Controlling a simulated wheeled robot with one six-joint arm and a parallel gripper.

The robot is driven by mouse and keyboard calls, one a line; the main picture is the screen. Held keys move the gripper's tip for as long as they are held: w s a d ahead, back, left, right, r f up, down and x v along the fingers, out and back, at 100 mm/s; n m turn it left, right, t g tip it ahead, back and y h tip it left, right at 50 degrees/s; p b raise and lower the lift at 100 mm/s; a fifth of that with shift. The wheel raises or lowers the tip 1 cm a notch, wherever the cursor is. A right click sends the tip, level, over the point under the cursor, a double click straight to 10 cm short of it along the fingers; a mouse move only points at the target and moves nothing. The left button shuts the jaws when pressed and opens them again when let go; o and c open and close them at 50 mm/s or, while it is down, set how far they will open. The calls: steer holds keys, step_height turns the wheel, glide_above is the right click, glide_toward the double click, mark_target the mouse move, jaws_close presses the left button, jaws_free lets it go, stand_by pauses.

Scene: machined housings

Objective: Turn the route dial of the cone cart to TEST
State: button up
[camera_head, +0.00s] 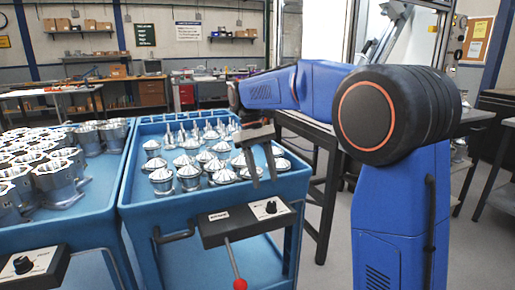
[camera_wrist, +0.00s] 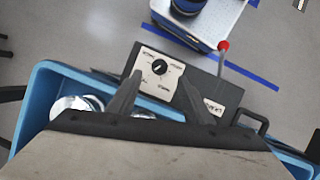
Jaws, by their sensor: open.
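The cone cart (camera_head: 126,197) is a blue tray cart holding rows of silver cones. A dark control box (camera_head: 225,229) on its near side carries the route dial (camera_head: 270,207), a black knob on a white plate. In the wrist view the dial (camera_wrist: 160,67) lies between the fingertips in the picture, beyond them. The printed words around it are too small to read, so I cannot tell its setting. My gripper (camera_head: 264,183) is open and empty, pointing down above the cart's near right edge and the dial; its fingers also show in the wrist view (camera_wrist: 160,78).
A red-tipped lever (camera_head: 239,283) sticks out from the box beside the dial. A black handle (camera_head: 173,235) is to its left. A second blue cart (camera_head: 90,222) with machined housings and its own dial box (camera_head: 30,268) stands at left. A dark table (camera_head: 318,137) is behind my arm.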

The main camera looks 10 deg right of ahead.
steer(key=v, duration=0.9)
steer(key=shift+r, duration=0.2)
steer(key=s+d+f+m+t+y, duration=0.1)
steer(key=s+d+f+t, duration=0.2)
steer(key=s, duration=0.6)
steer(key=s+d+f+m+t, duration=0.1)
steer(key=s+d+f, duration=0.2)
steer(key=s+f, duration=0.35)
steer(key=s+d+f+m+t+y, duration=0.1)
steer(key=s+d+f+t, duration=0.15)
steer(key=s, duration=0.75)
steer(key=s+d+f+m+t, duration=0.1)
steer(key=s+f+t, duration=0.1)
steer(key=s+f, duration=0.6)
steer(key=shift+d+f+m, duration=0.3)
steer(key=shift+m, duration=0.1)
steer(key=shift+c, duration=0.7)
